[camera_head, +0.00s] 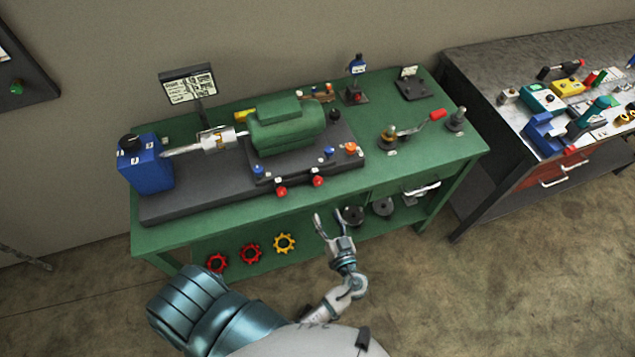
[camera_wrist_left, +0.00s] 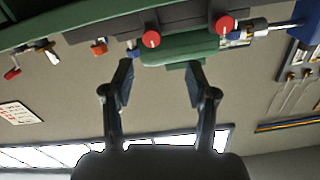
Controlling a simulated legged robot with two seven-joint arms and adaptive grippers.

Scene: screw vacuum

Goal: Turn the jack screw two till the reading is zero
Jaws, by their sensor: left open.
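Two red-headed jack screws (camera_head: 281,191) (camera_head: 317,181) stick out along the front edge of the dark base under a green motor (camera_head: 287,125). Which one is number two I cannot tell. My left gripper (camera_head: 328,217) is open and empty, in front of the bench edge, below and apart from the right red screw. In the left wrist view both red heads (camera_wrist_left: 151,39) (camera_wrist_left: 225,23) show beyond the open fingers (camera_wrist_left: 160,78). A display panel (camera_head: 188,88) stands behind the base; its reading is too small to make out. My right gripper is not in view.
The green bench (camera_head: 440,150) carries a blue box (camera_head: 147,165) at left and a red-handled lever (camera_head: 422,122) at right. A second bench with tools (camera_head: 570,100) stands at right.

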